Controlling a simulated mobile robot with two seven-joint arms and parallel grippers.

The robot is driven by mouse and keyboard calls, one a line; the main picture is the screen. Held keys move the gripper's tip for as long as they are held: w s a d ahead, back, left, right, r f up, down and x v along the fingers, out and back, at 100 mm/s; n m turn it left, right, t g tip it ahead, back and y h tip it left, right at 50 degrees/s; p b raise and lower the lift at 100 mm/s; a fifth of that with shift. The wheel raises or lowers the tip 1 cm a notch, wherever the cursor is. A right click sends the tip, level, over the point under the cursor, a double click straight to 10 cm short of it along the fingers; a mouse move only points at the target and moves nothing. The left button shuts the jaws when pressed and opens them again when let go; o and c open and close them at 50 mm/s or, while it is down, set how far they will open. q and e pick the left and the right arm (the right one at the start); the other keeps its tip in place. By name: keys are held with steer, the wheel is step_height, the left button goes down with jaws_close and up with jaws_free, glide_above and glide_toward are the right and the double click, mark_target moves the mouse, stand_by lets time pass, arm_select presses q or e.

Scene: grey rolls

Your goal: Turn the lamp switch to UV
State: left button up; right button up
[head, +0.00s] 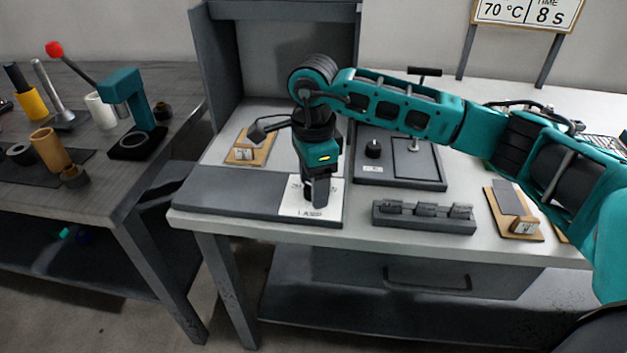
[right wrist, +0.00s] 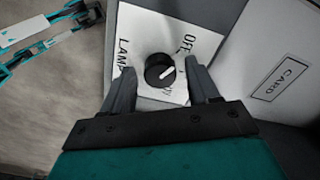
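The lamp switch is a round black knob (right wrist: 160,70) with a white pointer line, on a white plate (right wrist: 126,58) printed LAMP and OFF. The pointer slants toward the picture's right. Another label below the knob is partly covered, and I cannot read it surely. My right gripper (right wrist: 163,88) is open, with one finger on each side of the knob in the right wrist view; I cannot tell whether they touch it. In the head view the right gripper (head: 318,190) points down over the lamp plate (head: 328,210) and mostly hides the knob.
The plate lies at the front edge of the pale bench (head: 400,237). A dark panel with a knob (head: 373,148) stands behind, a grey slotted block (head: 425,225) to the right. Wooden card stands (head: 242,153) are on both sides.

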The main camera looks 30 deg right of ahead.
arm_select(q)
steer(key=shift+s+f, duration=0.25)
steer(key=shift+f, duration=0.05)
arm_select(e)
steer(key=c, duration=1)
